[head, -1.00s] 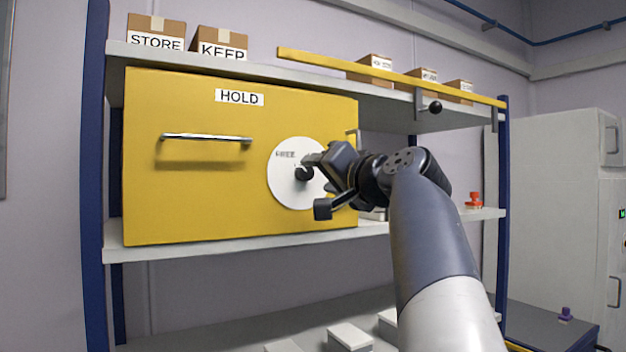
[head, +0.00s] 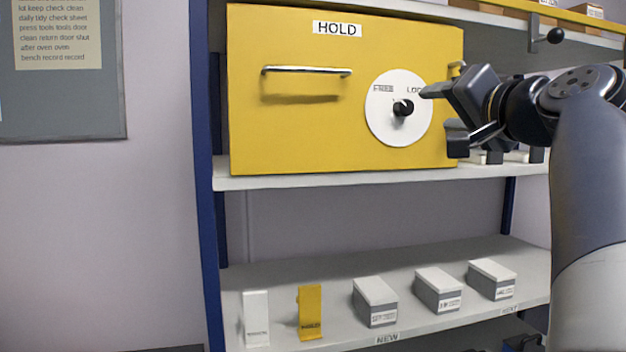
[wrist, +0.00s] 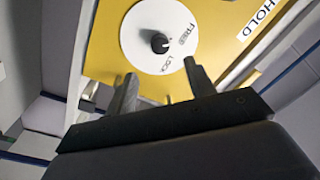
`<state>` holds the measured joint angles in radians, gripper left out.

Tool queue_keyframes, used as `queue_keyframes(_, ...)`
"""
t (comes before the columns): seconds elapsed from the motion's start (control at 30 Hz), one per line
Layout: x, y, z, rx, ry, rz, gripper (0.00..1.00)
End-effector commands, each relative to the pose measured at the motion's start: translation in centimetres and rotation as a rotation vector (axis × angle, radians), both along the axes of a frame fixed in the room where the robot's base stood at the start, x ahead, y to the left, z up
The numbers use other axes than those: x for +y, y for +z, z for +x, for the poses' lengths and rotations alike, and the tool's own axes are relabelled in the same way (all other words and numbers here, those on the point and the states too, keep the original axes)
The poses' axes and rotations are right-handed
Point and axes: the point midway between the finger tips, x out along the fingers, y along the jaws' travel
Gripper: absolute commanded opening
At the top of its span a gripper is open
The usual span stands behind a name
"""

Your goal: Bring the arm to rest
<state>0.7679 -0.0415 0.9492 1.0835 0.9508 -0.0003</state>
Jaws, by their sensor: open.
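My gripper (head: 437,115) is open and empty, its two fingers spread apart. In the head view it is at the right part of the yellow HOLD box (head: 300,130), right of the white dial (head: 384,126). The dial carries the words FREE and, partly hidden, LOCK. Its black knob (head: 403,108) is in the dial's middle, clear of the fingers. In the wrist view the fingers (wrist: 160,90) reach toward the dial (wrist: 140,45), and the knob (wrist: 160,42) lies beyond their tips. My arm extends from the right edge of the head view.
The box stands on a shelf (head: 300,181) with blue posts (head: 209,230). A lower shelf (head: 400,328) holds a white holder (head: 256,315), a yellow holder (head: 310,310) and several grey boxes (head: 375,300). A yellow rail (head: 590,20) with a black knob (head: 555,36) runs above my arm.

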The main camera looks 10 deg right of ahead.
Motion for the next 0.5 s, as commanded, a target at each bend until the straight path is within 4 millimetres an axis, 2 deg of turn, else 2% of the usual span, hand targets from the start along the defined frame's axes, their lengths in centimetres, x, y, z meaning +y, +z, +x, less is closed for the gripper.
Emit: queue_keyframes(0.5, 0.3, 0.7, 8.5, 0.001, 0.001, 0.0, 0.51)
